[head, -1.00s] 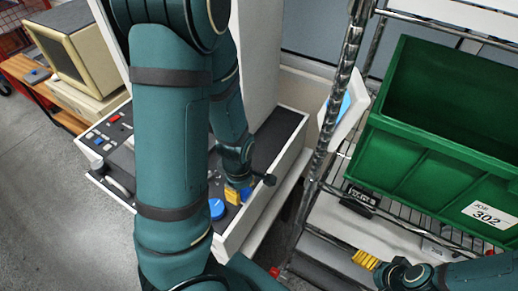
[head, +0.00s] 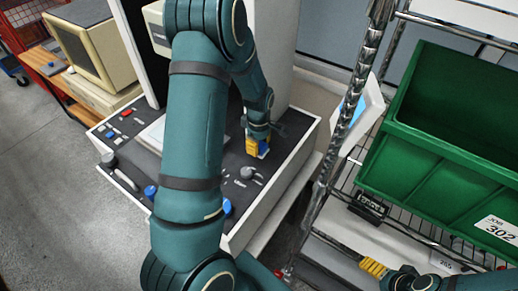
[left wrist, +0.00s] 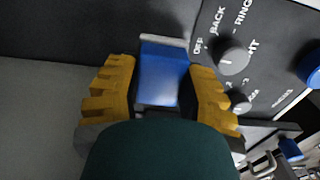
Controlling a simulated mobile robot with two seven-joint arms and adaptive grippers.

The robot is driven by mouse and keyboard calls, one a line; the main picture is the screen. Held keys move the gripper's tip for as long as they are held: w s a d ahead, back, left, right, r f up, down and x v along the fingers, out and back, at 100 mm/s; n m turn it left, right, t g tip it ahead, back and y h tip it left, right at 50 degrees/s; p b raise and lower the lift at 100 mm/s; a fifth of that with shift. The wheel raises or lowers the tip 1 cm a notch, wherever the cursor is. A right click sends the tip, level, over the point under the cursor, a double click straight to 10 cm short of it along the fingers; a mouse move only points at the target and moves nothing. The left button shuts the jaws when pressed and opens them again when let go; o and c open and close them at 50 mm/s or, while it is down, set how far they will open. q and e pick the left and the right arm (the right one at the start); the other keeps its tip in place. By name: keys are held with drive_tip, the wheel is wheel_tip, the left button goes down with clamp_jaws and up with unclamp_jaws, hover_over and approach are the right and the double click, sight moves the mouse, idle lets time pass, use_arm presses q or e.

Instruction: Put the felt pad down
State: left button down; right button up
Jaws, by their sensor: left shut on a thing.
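My left gripper (head: 257,147) is over the dark control panel of the console, towards its back right. It is shut on a small blue block with a pale grey edge, which I take to be the felt pad (left wrist: 163,74). In the left wrist view the pad sits between the two yellow ribbed fingers (left wrist: 160,90). Part of it is hidden by my own wrist. I cannot tell whether the pad touches the panel.
The panel (head: 232,160) has a grey knob (head: 247,173), a blue knob (head: 227,207) and labels near the gripper. A white raised rim (head: 283,184) bounds it on the right. A metal rack post (head: 350,120) and a green bin (head: 430,160) stand further right.

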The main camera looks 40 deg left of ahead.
use_arm(q)
drive_tip(key=shift+w+a+f, duration=0.1)
drive_tip(key=shift+w+a, duration=0.1)
drive_tip(key=shift+w, duration=0.15)
wheel_tip(320, 180, down, 3)
drive_tip(key=shift+f, duration=0.15)
drive_tip(key=shift+f, duration=0.2)
drive_tip(key=c, duration=0.6)
unclamp_jaws()
drive_tip(key=shift+r, duration=0.15)
